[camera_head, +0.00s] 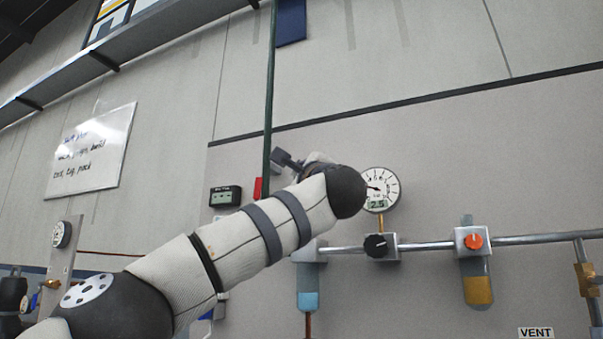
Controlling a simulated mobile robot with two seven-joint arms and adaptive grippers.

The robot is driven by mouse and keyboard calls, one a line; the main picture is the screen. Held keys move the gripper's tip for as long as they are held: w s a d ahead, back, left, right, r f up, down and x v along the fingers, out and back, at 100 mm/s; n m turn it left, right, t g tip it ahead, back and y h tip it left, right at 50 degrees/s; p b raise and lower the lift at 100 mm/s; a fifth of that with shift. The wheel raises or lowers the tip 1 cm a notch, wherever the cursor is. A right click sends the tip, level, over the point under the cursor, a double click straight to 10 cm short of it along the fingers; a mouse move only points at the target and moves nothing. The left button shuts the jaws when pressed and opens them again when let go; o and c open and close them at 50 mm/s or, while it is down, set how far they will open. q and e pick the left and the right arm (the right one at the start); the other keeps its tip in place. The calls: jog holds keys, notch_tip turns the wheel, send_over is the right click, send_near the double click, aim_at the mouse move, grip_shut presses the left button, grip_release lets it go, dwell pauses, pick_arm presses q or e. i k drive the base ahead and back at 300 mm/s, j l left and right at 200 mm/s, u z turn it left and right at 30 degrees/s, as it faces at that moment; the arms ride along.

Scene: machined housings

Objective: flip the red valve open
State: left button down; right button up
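My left arm comes in from the lower left and crosses the middle of the view. A dark part that looks like my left gripper (286,160) shows behind the bent joint, in front of the wall panel. Its fingers are too small and hidden to tell open from shut. A small red piece (258,188) shows just below and left of it, beside the green pole; I cannot tell if it is the red valve or if they touch. An orange-red knob (473,241) sits on a white block on the pipe at the right, apart from the gripper. My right gripper is not in view.
A horizontal pipe (520,239) carries a black knob (376,246) with a round gauge (379,189) above. A green pole (269,90) stands near the gripper. A small display box (225,196) hangs left of it. A whiteboard (92,150) is at far left.

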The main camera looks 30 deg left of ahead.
aim_at(258, 183)
jog(key=k, duration=1)
